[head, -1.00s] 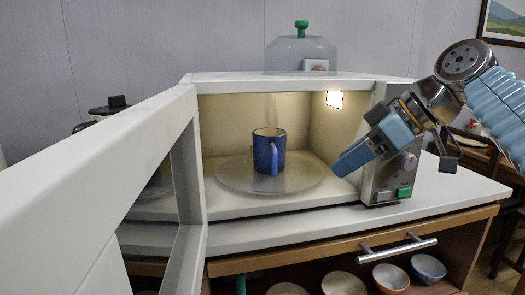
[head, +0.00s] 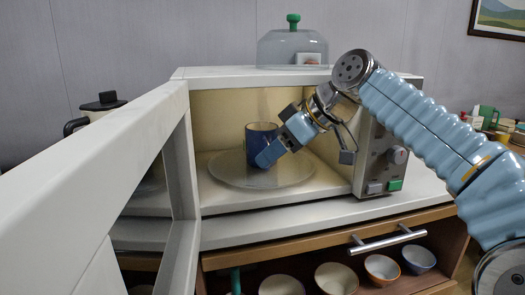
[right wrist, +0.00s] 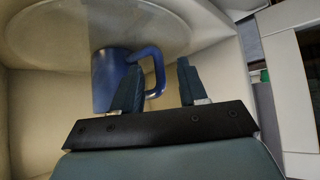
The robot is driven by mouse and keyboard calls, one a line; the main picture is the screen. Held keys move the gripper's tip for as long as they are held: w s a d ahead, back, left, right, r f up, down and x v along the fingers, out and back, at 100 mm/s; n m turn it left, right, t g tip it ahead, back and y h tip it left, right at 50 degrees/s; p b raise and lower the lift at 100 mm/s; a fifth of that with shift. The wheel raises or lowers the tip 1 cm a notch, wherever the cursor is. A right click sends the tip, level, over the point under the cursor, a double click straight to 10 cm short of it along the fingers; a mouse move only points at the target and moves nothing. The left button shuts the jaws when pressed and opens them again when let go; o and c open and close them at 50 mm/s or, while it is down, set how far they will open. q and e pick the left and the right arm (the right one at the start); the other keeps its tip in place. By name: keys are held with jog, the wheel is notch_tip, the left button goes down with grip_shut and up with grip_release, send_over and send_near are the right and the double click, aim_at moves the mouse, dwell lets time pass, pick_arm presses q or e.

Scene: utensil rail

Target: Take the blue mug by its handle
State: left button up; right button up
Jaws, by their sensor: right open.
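The blue mug (head: 257,132) stands upright on the glass turntable (head: 225,173) inside the open microwave. My right gripper (head: 266,158) is inside the cavity in front of the mug and hides its lower right part and handle in the head view. In the right wrist view the mug (right wrist: 107,82) is at the left, its handle (right wrist: 158,78) pointing right. My right gripper (right wrist: 159,65) is open there, with the handle's outer bar showing between its fingers. The left finger overlaps the handle loop; I cannot tell whether it touches. My left gripper is out of view.
The microwave door (head: 95,165) stands wide open on the left. A glass dome (head: 292,48) sits on top of the microwave. Several bowls (head: 335,278) are on the shelf below, behind a drawer handle (head: 385,240).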

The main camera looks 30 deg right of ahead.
jog(key=shift+c, duration=0.3)
grip_shut()
jog(key=shift+r, duration=0.1)
jog(key=shift+r, duration=0.15)
